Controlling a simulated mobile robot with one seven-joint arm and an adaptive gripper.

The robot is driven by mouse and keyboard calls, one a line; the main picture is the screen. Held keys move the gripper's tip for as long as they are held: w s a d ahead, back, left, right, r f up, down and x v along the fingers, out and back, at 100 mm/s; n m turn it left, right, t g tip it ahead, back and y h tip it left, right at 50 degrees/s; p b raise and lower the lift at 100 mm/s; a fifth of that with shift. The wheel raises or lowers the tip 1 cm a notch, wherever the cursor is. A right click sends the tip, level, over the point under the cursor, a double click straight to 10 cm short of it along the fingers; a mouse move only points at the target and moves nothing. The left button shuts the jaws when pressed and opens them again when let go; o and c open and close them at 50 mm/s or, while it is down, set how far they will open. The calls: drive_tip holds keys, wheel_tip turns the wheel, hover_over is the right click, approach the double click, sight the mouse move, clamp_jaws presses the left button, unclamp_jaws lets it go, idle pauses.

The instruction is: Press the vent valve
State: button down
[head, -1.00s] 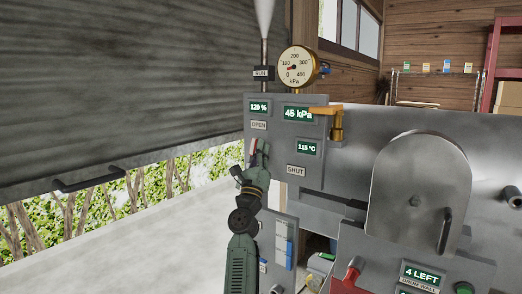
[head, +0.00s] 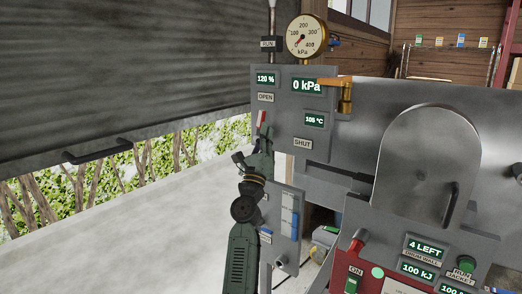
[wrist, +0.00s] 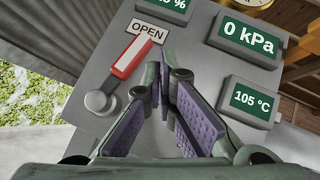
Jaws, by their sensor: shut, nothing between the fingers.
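A lever with a red and white handle (head: 262,119) is mounted on the grey control panel (head: 282,130). In the wrist view the red and white handle (wrist: 133,57) rises from a round metal pivot (wrist: 99,101) and points at the OPEN label (wrist: 146,32). The SHUT label (head: 303,144) is lower right on the panel. My gripper (head: 265,133) is shut and empty, just below the handle in the head view. In the wrist view its fingertips (wrist: 166,68) are just right of the handle; I cannot tell whether they touch it. No vent label is readable.
The gauge (head: 307,36) stands above the panel, and the pressure display (head: 306,86) reads 0 kPa. A brass valve with an orange handle (head: 335,82) juts out at right. The steel drum door (head: 428,150) is further right. Open floor lies left.

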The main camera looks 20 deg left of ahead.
drive_tip(key=v, duration=0.7)
drive_tip(key=shift+s, duration=0.25)
drive_tip(key=shift+d+f+y, duration=0.1)
drive_tip(key=shift+d+y, duration=0.05)
drive_tip(key=shift+y, duration=0.15)
